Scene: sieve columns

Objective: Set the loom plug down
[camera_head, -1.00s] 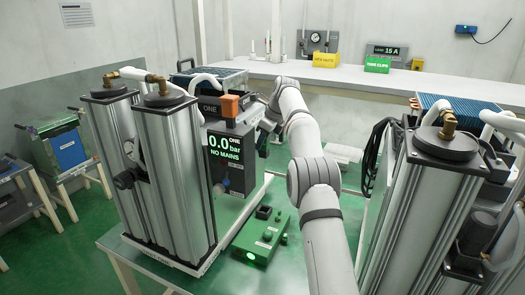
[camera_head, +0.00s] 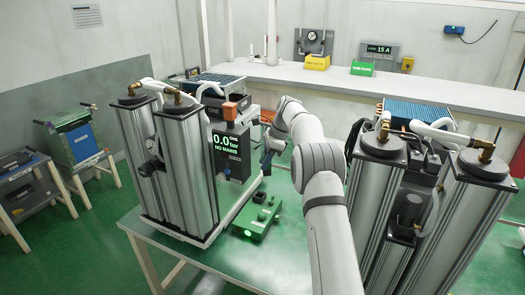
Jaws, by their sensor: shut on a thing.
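My gripper (camera_head: 268,157) hangs at the end of my bent wrist, above the table and just right of the left unit's display. It is shut on a small dark thing, taken to be the loom plug (camera_head: 266,167). The plug's shape is small and hard to make out. It is held above and behind a green box (camera_head: 253,221), apart from it as far as I can tell.
The left twin-column unit (camera_head: 190,170) shows "0.0 bar NO MAINS" and carries an orange block (camera_head: 238,98). A second column unit (camera_head: 380,185) stands at right, close to my arm. The green table (camera_head: 285,235) has bare room around the green box. A white bench (camera_head: 340,80) runs along the back.

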